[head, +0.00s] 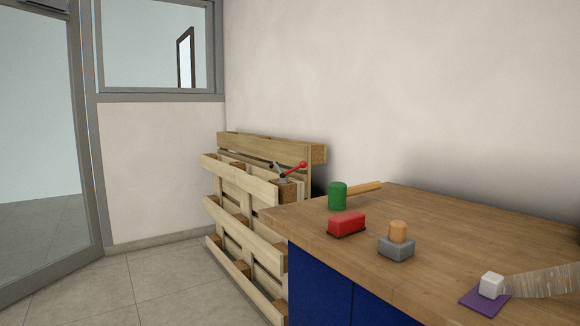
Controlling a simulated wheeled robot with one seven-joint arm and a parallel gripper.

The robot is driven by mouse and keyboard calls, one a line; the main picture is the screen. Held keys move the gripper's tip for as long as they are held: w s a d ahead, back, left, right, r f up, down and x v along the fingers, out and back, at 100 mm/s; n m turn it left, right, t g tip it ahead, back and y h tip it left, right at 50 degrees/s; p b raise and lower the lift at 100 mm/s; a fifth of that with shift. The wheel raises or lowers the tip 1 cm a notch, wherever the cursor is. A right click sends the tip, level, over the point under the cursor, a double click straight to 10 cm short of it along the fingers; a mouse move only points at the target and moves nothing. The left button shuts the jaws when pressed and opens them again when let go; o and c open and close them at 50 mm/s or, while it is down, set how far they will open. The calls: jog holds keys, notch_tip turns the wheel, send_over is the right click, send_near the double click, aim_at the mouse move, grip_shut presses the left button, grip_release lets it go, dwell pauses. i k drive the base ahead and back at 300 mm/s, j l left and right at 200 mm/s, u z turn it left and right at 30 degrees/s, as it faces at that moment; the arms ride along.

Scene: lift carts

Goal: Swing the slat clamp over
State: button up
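The slat clamp (283,177) is a small grey metal clamp with a red-ended lever. It sits on top of a wooden block at the upper right corner of the front pallet (240,182), near the table's far left corner. Its red handle (294,167) slants up to the right, and a thin grey arm points up to the left. It is too small to tell whether the clamp presses on a slat. My gripper is not in view.
A wooden-topped table with a blue base (322,285) fills the right side and hides part of the pallets. On it are a green-headed mallet (337,196), a red block (346,224), a grey block with an orange cylinder (397,244), and a white cube (491,285) on a purple pad. Tiled floor (150,280) at left is clear.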

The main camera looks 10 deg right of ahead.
aim_at(303, 164)
jog(key=i+j+u, duration=0.4)
jog(key=i+j, duration=0.25)
jog(key=i+j+u, duration=0.4)
jog(key=i+j, duration=0.25)
jog(key=i+z, duration=0.4)
jog(key=i, duration=0.2)
jog(key=i+j+z, duration=0.25)
jog(key=i+z, duration=0.2)
jog(key=i, duration=0.1)
